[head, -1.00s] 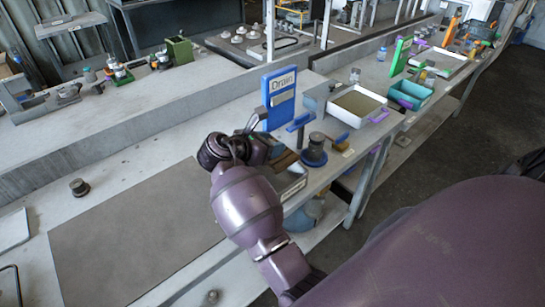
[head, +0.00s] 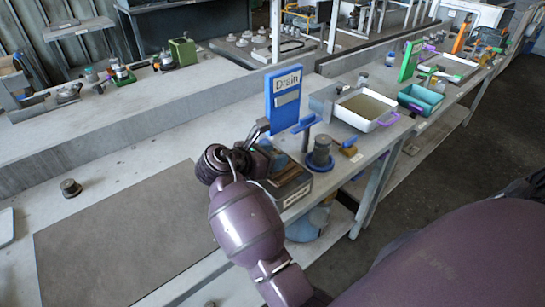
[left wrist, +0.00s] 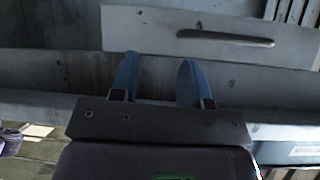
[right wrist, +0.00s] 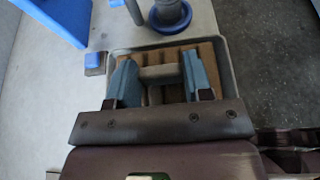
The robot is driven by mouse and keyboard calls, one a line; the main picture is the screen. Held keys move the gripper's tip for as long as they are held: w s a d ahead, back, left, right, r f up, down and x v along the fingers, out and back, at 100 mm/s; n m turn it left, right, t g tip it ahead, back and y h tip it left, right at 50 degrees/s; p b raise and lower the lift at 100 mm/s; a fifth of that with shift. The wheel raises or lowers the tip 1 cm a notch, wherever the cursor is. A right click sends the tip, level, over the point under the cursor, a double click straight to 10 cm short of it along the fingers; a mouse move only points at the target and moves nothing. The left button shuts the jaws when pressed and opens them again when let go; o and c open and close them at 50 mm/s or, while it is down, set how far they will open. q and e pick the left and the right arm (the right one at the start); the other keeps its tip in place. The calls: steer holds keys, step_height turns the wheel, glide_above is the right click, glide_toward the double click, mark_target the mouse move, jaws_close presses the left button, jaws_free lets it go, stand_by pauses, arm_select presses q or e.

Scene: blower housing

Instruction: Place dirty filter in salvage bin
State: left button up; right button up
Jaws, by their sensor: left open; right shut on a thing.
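My right gripper (right wrist: 156,80) is shut on a tan-grey piece (right wrist: 160,73), which spans between its two blue fingertips. It looks like the dirty filter, but most of it is hidden. The fingertips are over a grey open-topped bin (right wrist: 226,66) with brown slatted material (right wrist: 185,53) inside. I cannot tell whether the held piece touches the contents. In the head view, the bin (head: 292,192) stands at the bench's front edge, partly behind my right arm. My left gripper (left wrist: 156,75) is open and empty, facing grey surfaces in the left wrist view.
A blue Drain sign (head: 284,98) stands behind the bin. A dark cylinder on a blue base (head: 320,155) is just right of it. A white tray (head: 366,110) and teal bin (head: 420,98) lie farther along. A grey mat (head: 125,240) is bare.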

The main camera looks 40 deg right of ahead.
arm_select(q)
steer(key=shift+s+r+p, duration=0.15)
steer(key=shift+r+p, duration=0.2)
steer(key=shift+r, duration=0.05)
arm_select(e)
steer(key=shift+f, duration=0.65)
steer(key=o, duration=0.9)
steer(key=shift+o, duration=0.2)
